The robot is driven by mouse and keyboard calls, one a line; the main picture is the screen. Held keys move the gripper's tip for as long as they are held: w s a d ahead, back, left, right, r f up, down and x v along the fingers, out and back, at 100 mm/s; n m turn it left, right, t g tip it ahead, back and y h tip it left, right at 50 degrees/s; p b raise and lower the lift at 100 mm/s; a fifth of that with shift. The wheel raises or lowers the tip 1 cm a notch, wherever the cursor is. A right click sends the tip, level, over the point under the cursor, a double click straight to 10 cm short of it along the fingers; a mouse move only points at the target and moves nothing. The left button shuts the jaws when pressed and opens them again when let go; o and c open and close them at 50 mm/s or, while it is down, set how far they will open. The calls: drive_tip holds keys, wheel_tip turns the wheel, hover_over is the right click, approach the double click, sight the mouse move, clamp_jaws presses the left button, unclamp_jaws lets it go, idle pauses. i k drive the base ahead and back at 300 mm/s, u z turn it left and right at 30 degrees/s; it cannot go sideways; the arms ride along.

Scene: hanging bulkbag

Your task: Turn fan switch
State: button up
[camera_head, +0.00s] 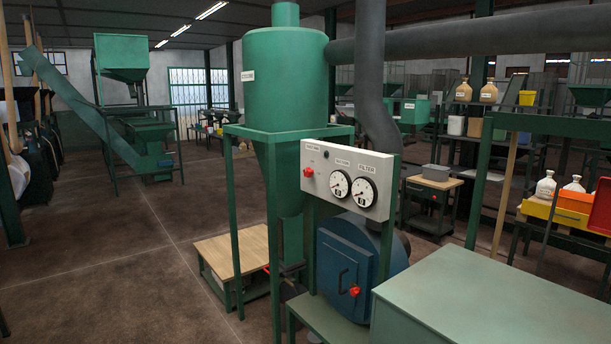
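A pale grey control panel (345,158) stands on green posts near the middle of the camera_head view. A red knob (308,172) sits at its left end under a small label that I cannot read for certain. Two round dial gauges, one in the middle (340,184) and one to the right (363,192), are to the right of the knob. Below the panel is a blue housing (345,262) with a dark handle and a red knob (354,291) on its front. My gripper does not show in this view.
A green cyclone (284,70) stands behind the panel, with a dark duct (460,38) running right. A green cabinet top (490,295) fills the lower right. A low wooden-topped table (233,250) stands left of the blue housing. Open floor (120,260) lies at left.

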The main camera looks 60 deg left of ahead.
sight(307, 171)
drive_tip(key=u, duration=1.85)
drive_tip(key=k, duration=0.6)
drive_tip(key=u, duration=0.75)
drive_tip(key=i, duration=0.75)
drive_tip(key=u, duration=0.5)
drive_tip(key=i, duration=1.1)
drive_tip(key=z, duration=0.5)
